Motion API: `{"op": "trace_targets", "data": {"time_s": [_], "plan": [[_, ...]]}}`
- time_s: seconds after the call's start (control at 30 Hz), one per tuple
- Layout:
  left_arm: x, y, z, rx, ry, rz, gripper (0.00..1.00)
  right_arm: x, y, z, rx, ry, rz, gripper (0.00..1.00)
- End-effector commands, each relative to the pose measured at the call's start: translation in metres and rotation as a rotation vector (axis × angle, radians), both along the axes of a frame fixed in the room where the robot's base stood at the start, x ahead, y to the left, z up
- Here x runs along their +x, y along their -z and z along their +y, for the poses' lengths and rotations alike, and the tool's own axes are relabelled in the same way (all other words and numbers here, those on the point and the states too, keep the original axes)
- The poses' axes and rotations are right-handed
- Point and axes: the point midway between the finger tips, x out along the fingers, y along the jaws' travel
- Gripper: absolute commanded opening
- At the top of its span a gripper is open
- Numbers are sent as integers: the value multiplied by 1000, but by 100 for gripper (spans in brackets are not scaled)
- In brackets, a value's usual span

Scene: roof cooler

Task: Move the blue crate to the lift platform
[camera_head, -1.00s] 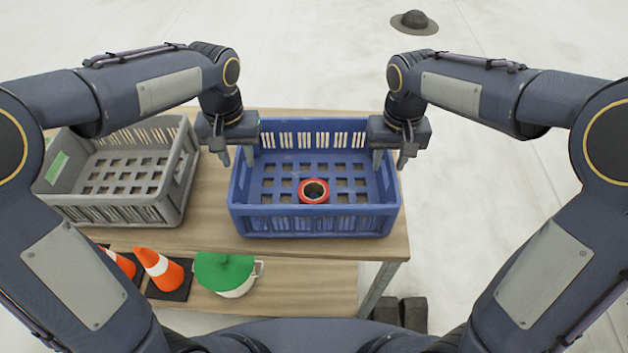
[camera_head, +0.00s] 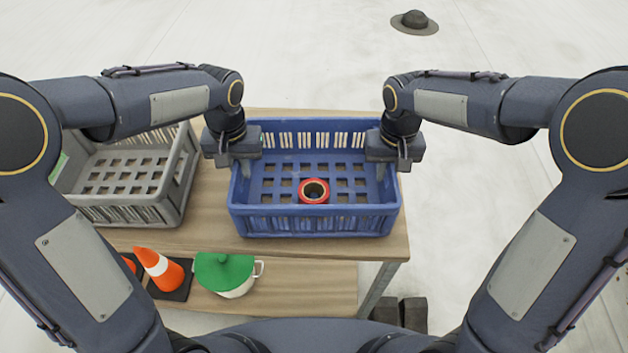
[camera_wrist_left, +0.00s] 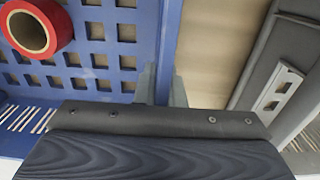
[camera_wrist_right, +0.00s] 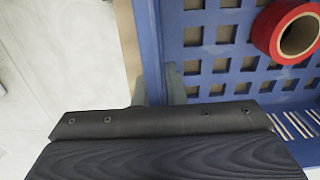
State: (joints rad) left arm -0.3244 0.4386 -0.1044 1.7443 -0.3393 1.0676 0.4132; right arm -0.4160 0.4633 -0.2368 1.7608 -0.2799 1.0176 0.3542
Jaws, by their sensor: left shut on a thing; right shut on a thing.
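The blue crate (camera_head: 314,222) sits upright on the wooden table, with a red tape roll (camera_head: 314,191) inside on its floor. My left gripper (camera_head: 240,170) is shut on the crate's left wall; the left wrist view shows its fingers (camera_wrist_left: 162,88) on either side of that wall. My right gripper (camera_head: 391,170) is shut on the crate's right wall, and its fingers (camera_wrist_right: 157,85) straddle the wall in the right wrist view. The crate appears to rest on the tabletop. I cannot make out a lift platform in these views.
A grey crate (camera_head: 150,212) stands on the table (camera_head: 200,238) close to the blue crate's left. On the shelf below are orange cones (camera_head: 160,268) and a green-lidded pot (camera_head: 226,274). A dark hat (camera_head: 414,22) lies on the floor beyond. The floor to the right is mostly clear.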

Motion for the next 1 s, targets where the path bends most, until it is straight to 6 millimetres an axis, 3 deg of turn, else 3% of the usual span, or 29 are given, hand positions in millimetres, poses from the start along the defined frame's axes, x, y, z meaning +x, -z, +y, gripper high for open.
{"op": "trace_targets", "data": {"time_s": [0.53, 1.0], "plan": [[0, -6, 0, 1, 1, -2, 0, 0, -5, 0, -2, -1, -2, 0], [0, -48, 0, 1, 2, -1, 0, 0, -48, 0, -3, -2, -1, 0]]}}
